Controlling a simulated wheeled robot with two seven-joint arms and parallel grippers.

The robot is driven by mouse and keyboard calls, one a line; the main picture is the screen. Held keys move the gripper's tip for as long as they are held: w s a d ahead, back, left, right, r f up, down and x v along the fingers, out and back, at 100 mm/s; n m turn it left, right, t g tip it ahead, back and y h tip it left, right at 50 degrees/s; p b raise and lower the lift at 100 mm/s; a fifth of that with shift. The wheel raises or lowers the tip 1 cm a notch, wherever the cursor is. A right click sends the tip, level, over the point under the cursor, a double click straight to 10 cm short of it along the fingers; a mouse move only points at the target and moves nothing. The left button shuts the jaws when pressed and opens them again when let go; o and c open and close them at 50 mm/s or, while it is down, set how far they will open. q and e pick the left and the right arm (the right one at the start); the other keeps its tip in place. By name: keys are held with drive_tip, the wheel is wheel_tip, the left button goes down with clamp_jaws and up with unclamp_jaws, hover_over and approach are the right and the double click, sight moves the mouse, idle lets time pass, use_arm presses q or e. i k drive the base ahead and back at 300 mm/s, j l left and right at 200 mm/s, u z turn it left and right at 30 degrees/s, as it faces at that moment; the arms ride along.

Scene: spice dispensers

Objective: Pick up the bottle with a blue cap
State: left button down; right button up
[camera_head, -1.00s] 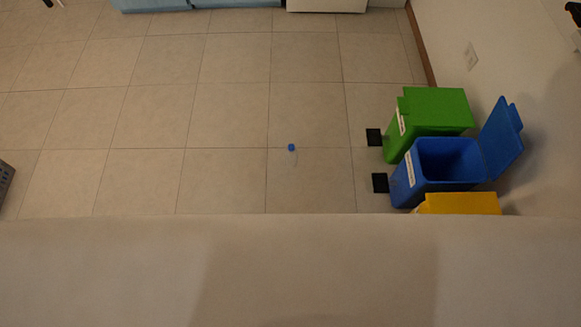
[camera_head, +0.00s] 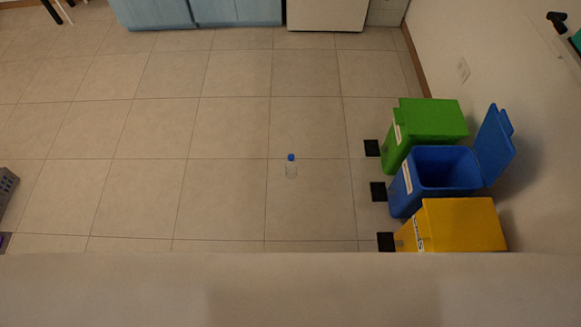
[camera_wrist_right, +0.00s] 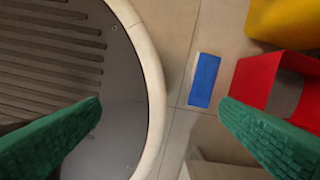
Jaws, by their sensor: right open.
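The bottle (camera_head: 291,171), clear with a blue cap (camera_head: 291,157), stands alone on the tiled floor near the middle of the head view. It looks upright. My right gripper (camera_wrist_right: 160,102) shows in the right wrist view as two green fingers spread wide apart, with nothing held between them. The bottle cannot be made out in the right wrist view. My left gripper is in neither view.
A green bin (camera_head: 430,118), an open blue bin (camera_head: 398,192) and a yellow bin (camera_head: 465,225) stand along the right wall. Blue cabinets (camera_head: 240,12) are at the back. A red object (camera_wrist_right: 250,80) and a flat blue rectangle (camera_wrist_right: 204,80) show in the wrist view. Floor around the bottle is clear.

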sight(292, 165)
drive_tip(key=i+j+z, duration=0.35)
drive_tip(key=i+j, duration=0.35)
drive_tip(key=j, duration=0.05)
